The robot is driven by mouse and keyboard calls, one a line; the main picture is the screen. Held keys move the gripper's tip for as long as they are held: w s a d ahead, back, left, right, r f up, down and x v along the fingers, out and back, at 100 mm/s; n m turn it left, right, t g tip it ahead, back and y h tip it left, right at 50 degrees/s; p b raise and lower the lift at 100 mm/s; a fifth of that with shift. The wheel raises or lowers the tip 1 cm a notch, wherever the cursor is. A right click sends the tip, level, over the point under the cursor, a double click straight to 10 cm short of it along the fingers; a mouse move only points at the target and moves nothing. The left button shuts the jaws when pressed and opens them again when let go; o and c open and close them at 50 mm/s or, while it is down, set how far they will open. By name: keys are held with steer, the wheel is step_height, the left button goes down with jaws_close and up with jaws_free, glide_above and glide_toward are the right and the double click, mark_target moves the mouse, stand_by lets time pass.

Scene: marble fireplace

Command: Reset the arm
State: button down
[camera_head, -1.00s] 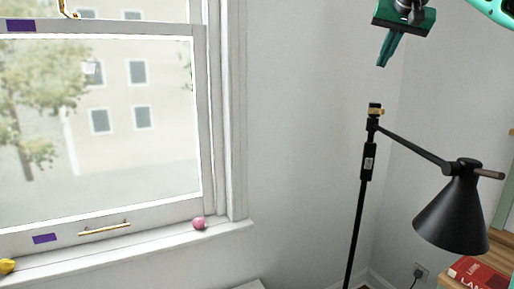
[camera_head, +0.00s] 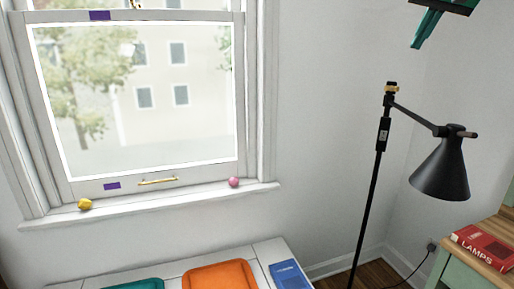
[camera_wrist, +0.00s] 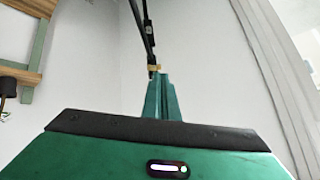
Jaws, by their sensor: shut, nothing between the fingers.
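My gripper (camera_head: 425,30) is at the top right of the head view, green, with its fingers together and pointing down and slightly left. It is in the air above the floor lamp and appears empty. In the wrist view the shut green fingers (camera_wrist: 161,97) stand up in the middle, with the lamp's dark pole (camera_wrist: 145,35) behind them. The upper part of my gripper is cut off by the head view's top edge.
A black floor lamp (camera_head: 440,172) stands right of the window. A red book (camera_head: 483,246) lies on a wooden surface at right. A pink ball (camera_head: 234,182) and a yellow object (camera_head: 85,204) sit on the sill. Orange (camera_head: 219,276) and teal (camera_head: 140,284) cushions and a blue book (camera_head: 290,275) are below.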

steer(key=s+a+f+n+g+y, duration=0.1)
steer(key=s+a+f, duration=0.2)
steer(key=f, duration=0.8)
steer(key=s+a+f+n+g, duration=0.15)
steer(key=a+f, duration=0.25)
steer(key=f, duration=0.7)
steer(key=s+a+f+n+g, duration=0.1)
steer(key=s+a+f+n, duration=0.15)
steer(key=s+f, duration=0.75)
steer(key=s+a+f+n+g, duration=0.1)
steer(key=s+a+f, duration=0.2)
steer(key=s+f, duration=0.7)
steer(key=s+d+f+m+g, duration=0.2)
steer(key=s+d+m, duration=0.1)
steer(key=s+d, duration=0.2)
steer(key=s+d+f+m+g+y, duration=0.1)
steer(key=s+d+f+m+g, duration=0.1)
steer(key=s+d, duration=0.4)
steer(key=s+f+m, duration=0.1)
steer(key=s, duration=0.2)
steer(key=shift+s+d+f+g, duration=0.15)
steer(key=shift+s+f+g, duration=0.15)
steer(key=shift+f+g, duration=0.05)
steer(key=shift+w, duration=0.15)
